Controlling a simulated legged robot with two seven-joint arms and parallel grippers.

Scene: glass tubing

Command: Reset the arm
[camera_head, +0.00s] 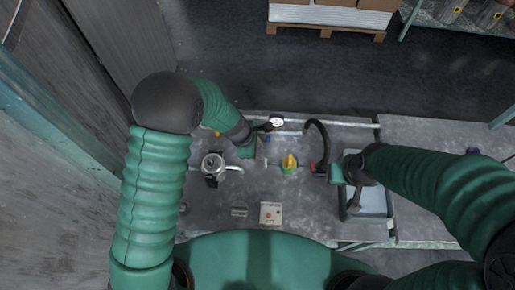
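My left arm is green with a dark round elbow and reaches over the grey metal worktop (330,222) from the left. Its dark gripper (266,127) is near the worktop's far edge, beside a small white round thing (277,122). It is too small to tell whether its fingers are open or touch that thing. My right arm comes in from the right. Its end, with the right gripper (354,202), hangs over a grey-blue basin (376,203). Its fingers are not clear enough to judge.
On the worktop are a round metal fixture (213,164), a yellow and green piece (289,163), a black curved pipe (322,134), and a pale box with a red button (270,213). A grey wall (50,165) closes the left. A loaded pallet (325,27) stands beyond open floor.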

